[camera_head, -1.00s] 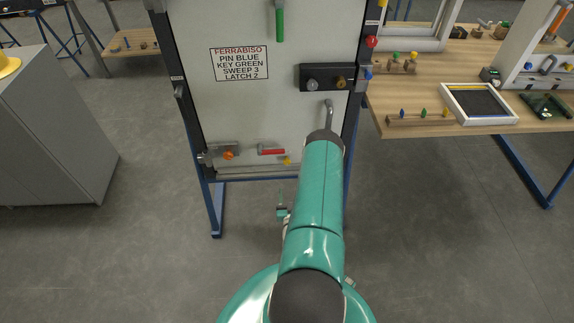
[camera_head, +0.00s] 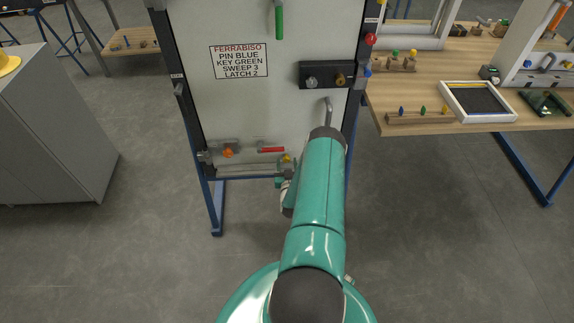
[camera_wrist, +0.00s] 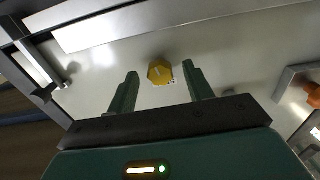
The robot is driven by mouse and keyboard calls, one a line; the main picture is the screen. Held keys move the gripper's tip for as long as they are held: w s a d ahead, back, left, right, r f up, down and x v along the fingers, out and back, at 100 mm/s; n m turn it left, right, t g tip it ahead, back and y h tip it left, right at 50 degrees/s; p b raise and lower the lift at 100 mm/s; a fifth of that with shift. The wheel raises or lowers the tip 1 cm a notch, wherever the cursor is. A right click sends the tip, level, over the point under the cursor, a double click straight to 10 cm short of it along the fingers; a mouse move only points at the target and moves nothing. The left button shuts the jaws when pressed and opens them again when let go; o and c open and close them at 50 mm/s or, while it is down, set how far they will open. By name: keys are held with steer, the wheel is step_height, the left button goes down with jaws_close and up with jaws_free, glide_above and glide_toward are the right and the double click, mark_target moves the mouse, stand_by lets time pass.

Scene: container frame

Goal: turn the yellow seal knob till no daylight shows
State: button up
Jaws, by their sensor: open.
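The yellow seal knob (camera_head: 287,158) sits low on the pale door panel (camera_head: 235,115), right of a red handle. In the wrist view the yellow knob (camera_wrist: 160,72) lies between the two fingertips of my gripper (camera_wrist: 160,76), with a gap on each side. My gripper is open and holds nothing. Whether the fingertips have reached the knob's depth I cannot tell. In the head view my gripper (camera_head: 285,172) is just below the knob, partly hidden by my arm. A pale strip (camera_wrist: 150,22) runs beyond the knob in the wrist view; whether it is daylight is unclear.
An orange knob (camera_head: 228,152) and the red handle (camera_head: 271,149) are left of the yellow knob. A bent grey handle (camera_head: 328,110) and a black block with two knobs (camera_head: 326,75) are above right. A wooden workbench (camera_head: 410,127) stands at right, a grey cabinet (camera_head: 60,130) at left.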

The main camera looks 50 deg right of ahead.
steer(key=c, duration=1)
steer(key=shift+o, duration=0.2)
steer(key=shift+m, duration=1.8)
steer(key=o, duration=1)
steer(key=shift+c, duration=0.2)
steer(key=v, duration=1.3)
steer(key=shift+s+a, duration=0.3)
